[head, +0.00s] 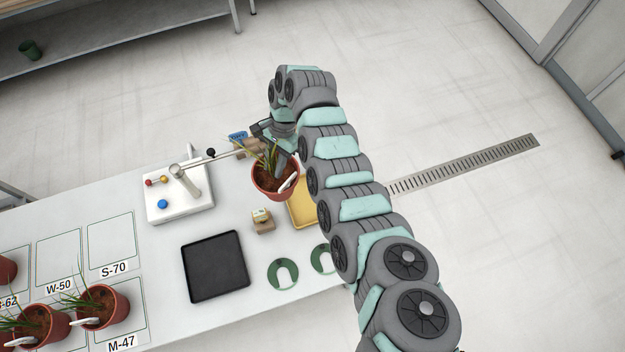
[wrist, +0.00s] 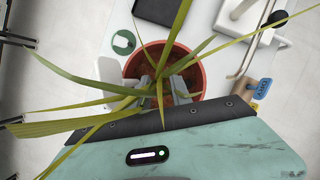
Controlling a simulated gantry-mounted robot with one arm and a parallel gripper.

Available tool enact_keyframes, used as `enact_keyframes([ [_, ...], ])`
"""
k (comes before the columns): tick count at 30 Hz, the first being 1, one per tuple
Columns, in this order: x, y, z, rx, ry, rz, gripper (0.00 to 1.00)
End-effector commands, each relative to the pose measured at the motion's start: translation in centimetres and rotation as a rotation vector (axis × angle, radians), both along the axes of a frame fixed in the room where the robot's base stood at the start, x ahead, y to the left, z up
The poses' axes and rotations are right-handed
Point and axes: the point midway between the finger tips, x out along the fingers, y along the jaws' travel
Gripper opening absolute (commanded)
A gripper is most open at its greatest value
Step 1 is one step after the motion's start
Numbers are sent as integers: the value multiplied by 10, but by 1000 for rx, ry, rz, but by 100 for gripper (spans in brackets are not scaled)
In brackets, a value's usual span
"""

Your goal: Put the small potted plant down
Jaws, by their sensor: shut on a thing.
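The small potted plant (head: 272,184) is a red-brown pot with dark soil, long green leaves and a white label. My gripper (head: 284,146) reaches down to it from above and is shut on it. In the wrist view the pot (wrist: 192,68) lies below the palm, with the grey fingers (wrist: 160,88) among the leaves. The leaves partly cover the fingertips, so their exact contact is hidden. In the head view the pot overlaps the left part of a yellow tray (head: 304,213). The gap beneath the pot cannot be judged.
A white-based balance (head: 180,205) stands left, its beam reaching towards the plant. A black tray (head: 215,266), a small wooden block (head: 263,227) and green rings (head: 283,275) lie nearer. Several potted plants (head: 103,306) stand by labelled outlines at lower left. A blue tag (head: 238,137) is behind.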

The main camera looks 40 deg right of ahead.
Motion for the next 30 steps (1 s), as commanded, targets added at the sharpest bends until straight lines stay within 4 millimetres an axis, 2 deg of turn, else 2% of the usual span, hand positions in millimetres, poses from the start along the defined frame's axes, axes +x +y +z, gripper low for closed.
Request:
enact_keyframes([
  [1, -6, -16, 1, 3, -6, -83, 0],
  [6, -24, -56, 12, 2, -5, -336, 0],
  [12, -41, -88, 22, -1, -5, -534, 0],
  [17, -49, -98, 24, 2, 1, -607, 0],
  [20, -51, -100, 16, 1, 3, -623, 0],
  [23, -50, -100, -2, -1, 3, -623, 0],
  [30, -51, -101, -62, -3, 4, -621, 0],
])
